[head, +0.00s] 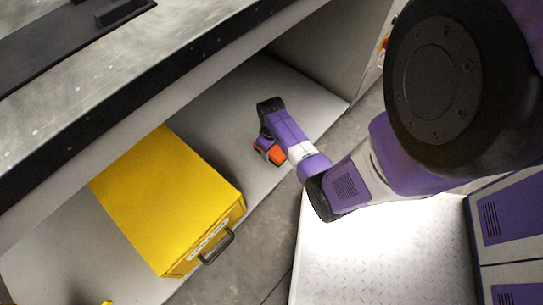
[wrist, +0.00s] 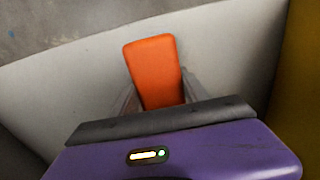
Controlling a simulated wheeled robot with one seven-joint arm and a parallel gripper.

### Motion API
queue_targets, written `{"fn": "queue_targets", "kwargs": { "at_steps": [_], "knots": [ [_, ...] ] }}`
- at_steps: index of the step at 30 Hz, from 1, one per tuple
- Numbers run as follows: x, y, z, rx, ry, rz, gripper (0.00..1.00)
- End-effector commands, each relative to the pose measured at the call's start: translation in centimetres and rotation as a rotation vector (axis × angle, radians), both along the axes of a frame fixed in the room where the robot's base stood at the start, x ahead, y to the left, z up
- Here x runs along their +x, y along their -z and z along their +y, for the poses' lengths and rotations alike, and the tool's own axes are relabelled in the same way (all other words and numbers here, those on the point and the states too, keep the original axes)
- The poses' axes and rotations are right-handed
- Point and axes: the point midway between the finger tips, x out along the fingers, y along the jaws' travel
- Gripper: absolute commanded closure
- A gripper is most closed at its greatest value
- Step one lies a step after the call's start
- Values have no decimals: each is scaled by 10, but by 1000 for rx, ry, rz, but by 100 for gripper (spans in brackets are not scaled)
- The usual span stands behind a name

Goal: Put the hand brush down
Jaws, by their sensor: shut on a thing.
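The orange hand brush (wrist: 156,68) is between the two grey fingers of my gripper (wrist: 160,92) in the wrist view. My gripper is shut on it. In the head view the orange brush (head: 276,156) shows at the end of my arm, over the pale lower shelf (head: 215,110) under the bench, near the shelf's front edge. I cannot tell whether the brush touches the shelf. Its underside and the part beneath my gripper are hidden.
A yellow box (head: 165,200) with a dark handle stands on the shelf to the left of my gripper. The metal bench top (head: 130,75) overhangs the shelf. A side panel (head: 335,45) closes the shelf's far end. Bare shelf lies around my gripper.

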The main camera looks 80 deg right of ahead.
Motion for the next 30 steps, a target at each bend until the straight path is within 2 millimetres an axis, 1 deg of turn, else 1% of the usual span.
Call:
{"fn": "queue_targets", "kwargs": {
  "at_steps": [1,3,6,14,18,19,21,22,30],
  "knots": [
    [0,12,0,1,0,1,100],
    [0,24,0,1,0,1,100],
    [0,34,0,0,0,0,100],
    [0,32,0,0,0,0,100],
    [0,36,0,0,-1,0,100],
    [0,35,0,0,-1,0,42],
    [0,35,0,0,0,0,28],
    [0,35,0,0,0,0,26],
    [0,35,0,0,0,0,26]
  ]
}}
